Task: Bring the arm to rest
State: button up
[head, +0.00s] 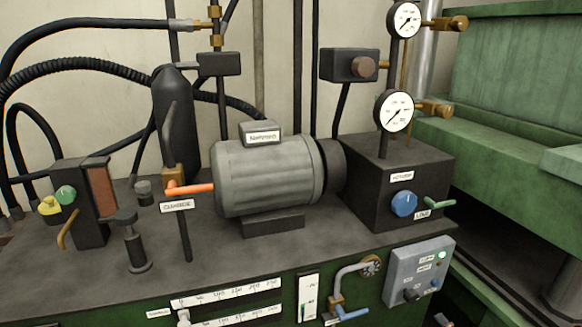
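My arm and my gripper are not in view in the head view, so I cannot see how the arm stands or whether the gripper holds anything. The view is filled by a hydraulic unit with a dark top plate (330,252). A grey cylindrical motor (270,175) lies in the middle of the plate. A lever with an orange handle (190,188) sticks out to the left of the motor, above a small label plate (177,206).
A dark box (395,185) with a blue knob (404,204) and a green lever (440,204) stands at right, below two gauges (394,111). A black accumulator (175,120) and hoses stand at left. A grey control box (418,272) hangs at the front. Green machinery (515,70) fills the right.

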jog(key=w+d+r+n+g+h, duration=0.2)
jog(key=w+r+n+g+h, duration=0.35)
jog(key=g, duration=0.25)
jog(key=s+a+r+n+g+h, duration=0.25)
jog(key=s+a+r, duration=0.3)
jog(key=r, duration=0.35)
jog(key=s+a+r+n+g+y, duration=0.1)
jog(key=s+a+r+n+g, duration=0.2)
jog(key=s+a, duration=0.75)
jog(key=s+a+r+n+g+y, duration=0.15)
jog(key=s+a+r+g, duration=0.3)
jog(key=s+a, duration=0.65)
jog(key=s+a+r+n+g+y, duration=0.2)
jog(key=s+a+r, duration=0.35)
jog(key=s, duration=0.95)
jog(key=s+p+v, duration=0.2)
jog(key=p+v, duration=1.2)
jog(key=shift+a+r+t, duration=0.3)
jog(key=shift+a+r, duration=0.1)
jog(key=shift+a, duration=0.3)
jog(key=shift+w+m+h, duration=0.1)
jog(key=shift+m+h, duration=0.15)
